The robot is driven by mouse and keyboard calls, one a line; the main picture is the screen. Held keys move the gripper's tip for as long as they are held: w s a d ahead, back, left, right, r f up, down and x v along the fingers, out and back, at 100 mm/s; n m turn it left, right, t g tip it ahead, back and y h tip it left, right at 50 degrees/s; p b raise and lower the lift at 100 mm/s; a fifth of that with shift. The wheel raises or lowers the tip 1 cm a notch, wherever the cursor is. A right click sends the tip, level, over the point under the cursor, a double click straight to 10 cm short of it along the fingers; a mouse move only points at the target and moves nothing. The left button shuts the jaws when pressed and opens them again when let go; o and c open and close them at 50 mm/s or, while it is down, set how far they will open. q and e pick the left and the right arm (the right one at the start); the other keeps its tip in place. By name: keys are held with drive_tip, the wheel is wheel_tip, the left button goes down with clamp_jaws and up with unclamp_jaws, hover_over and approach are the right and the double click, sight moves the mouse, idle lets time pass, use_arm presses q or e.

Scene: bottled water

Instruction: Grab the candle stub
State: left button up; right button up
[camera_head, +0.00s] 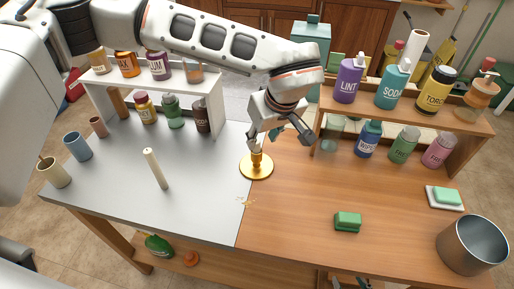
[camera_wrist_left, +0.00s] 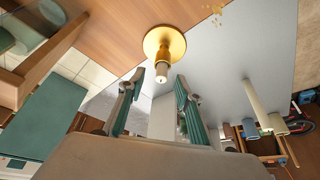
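A short pale candle stub (camera_wrist_left: 161,72) stands in a gold candlestick (camera_head: 256,168) with a round base, at the seam between the grey and wooden parts of the table. The candlestick also shows in the left wrist view (camera_wrist_left: 176,46). In the head view the gripper partly hides the stub. My left gripper (camera_head: 281,138) is above and beside the candlestick, fingers pointing down. In the left wrist view its green-padded fingers (camera_wrist_left: 160,80) are spread, with the stub appearing between their tips; I cannot tell whether they touch it. My right gripper is not in view.
A tall pale candle (camera_head: 155,169) stands on the grey area (camera_head: 200,200). Crumbs (camera_head: 246,202) lie before the candlestick. A green sponge (camera_head: 347,221) and a metal pot (camera_head: 473,245) are at right. Shelves with bottles line the back. The front middle is mostly clear.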

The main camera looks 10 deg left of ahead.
sight(258, 143)
use_arm(q)
drive_tip(key=x, duration=0.3)
drive_tip(key=shift+a+f, duration=0.25)
drive_tip(key=shift+a, duration=0.15)
drive_tip(key=shift+w+f, duration=0.2)
drive_tip(key=shift+f, duration=0.15)
drive_tip(key=c, duration=0.9)
drive_tip(key=shift+r, duration=0.15)
